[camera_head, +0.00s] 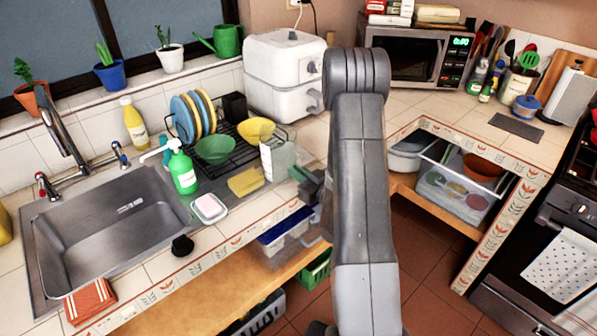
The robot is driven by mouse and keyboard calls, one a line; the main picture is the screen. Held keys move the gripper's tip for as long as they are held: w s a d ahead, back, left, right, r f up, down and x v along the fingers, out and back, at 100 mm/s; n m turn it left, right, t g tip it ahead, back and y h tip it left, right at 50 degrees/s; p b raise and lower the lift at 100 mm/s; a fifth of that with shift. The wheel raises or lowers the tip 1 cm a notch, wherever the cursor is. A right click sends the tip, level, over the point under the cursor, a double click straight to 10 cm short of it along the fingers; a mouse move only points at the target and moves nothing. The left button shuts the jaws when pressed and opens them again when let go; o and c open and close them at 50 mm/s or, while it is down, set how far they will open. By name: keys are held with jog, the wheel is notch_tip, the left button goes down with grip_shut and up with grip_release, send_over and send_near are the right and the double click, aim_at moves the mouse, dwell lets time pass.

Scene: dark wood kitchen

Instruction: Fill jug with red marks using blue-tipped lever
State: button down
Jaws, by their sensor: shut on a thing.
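A clear, pale jug (279,162) stands upright at the right end of the dish rack. Its red marks are too small to make out. My gripper (304,180) is at the jug's right side, shut on it, though my arm hides part of the grip. I cannot tell whether the jug's base touches the counter. The tap (60,132) rises behind the steel sink (100,235) at the left. Its blue-tipped lever (118,153) is on the right side, and a red-tipped lever (43,184) is on the left. I see no water flowing.
Between jug and sink are a yellow sponge (246,181), a green soap bottle (183,170) and a soap dish (209,208). The black rack (232,147) holds plates and bowls. A white appliance (284,73) stands behind. The sink basin looks empty.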

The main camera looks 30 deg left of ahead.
jog(key=shift+f, duration=0.1)
jog(key=c, duration=1.5)
grip_release()
jog(key=shift+d+r, duration=0.1)
jog(key=shift+r, duration=0.1)
